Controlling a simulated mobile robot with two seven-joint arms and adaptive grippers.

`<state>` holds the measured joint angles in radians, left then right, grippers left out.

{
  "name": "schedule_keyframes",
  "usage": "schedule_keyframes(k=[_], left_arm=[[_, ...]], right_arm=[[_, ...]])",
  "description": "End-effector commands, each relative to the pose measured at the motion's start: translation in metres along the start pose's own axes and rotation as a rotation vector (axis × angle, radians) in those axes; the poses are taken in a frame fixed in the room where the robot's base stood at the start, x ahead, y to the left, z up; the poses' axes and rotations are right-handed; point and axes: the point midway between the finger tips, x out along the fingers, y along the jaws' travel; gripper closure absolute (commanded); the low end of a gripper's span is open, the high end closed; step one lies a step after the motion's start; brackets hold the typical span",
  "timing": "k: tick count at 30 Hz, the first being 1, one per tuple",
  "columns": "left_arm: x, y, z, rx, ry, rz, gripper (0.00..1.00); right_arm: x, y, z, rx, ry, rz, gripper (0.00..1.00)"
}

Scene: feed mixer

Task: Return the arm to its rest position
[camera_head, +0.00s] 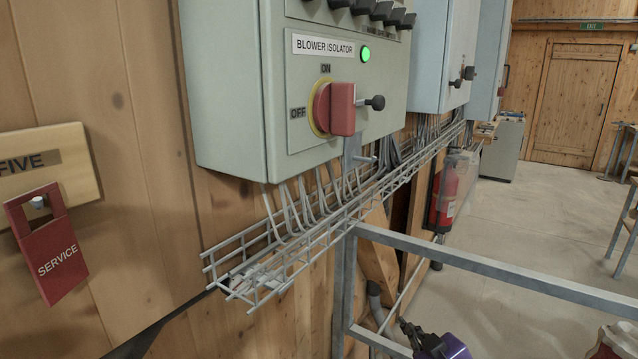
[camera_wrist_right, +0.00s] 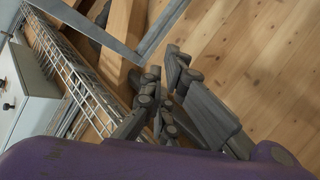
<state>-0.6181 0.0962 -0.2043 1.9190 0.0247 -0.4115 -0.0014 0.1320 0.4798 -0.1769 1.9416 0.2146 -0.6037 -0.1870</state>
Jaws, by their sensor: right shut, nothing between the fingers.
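My right gripper (camera_head: 410,329) shows at the bottom edge of the head view, with a purple body and dark fingers. It is below the grey metal rail and apart from the control box. In the right wrist view my right gripper (camera_wrist_right: 163,78) is shut, with nothing between its dark fingers. Its purple housing fills the bottom of that view. The blower isolator box (camera_head: 230,90) hangs on the wall, its red switch (camera_head: 342,109) upright near the ON mark and a green lamp (camera_head: 365,54) lit. My left gripper is not in view.
A wire cable tray (camera_head: 262,272) runs under the boxes. A grey rail (camera_head: 480,262) crosses to the right. A red SERVICE tag (camera_head: 50,250) hangs at the left. A fire extinguisher (camera_head: 440,200) stands behind the rail.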

Motion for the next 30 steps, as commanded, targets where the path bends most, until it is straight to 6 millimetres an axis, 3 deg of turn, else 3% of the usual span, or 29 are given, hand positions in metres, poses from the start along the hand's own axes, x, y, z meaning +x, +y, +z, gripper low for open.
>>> schedule_keyframes(k=[1, 6, 9, 13, 18, 21, 30], left_arm=[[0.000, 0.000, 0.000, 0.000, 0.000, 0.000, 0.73], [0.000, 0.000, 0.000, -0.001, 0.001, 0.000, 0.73], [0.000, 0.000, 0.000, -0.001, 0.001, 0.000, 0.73], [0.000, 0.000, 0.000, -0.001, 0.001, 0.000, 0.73], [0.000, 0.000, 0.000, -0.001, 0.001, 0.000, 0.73], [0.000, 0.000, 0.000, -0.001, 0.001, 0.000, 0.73], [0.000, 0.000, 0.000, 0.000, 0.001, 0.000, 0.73]], right_arm=[[-0.012, -0.025, 0.037, 0.056, -0.046, -0.014, 1.00], [-0.063, -0.096, 0.134, 0.219, -0.181, -0.030, 1.00], [-0.102, -0.138, 0.184, 0.317, -0.265, -0.028, 1.00], [-0.156, -0.187, 0.234, 0.431, -0.365, -0.012, 1.00], [-0.208, -0.226, 0.268, 0.523, -0.452, 0.013, 1.00], [-0.222, -0.236, 0.276, 0.548, -0.477, 0.021, 1.00], [-0.226, -0.239, 0.279, 0.554, -0.483, 0.023, 1.00]])
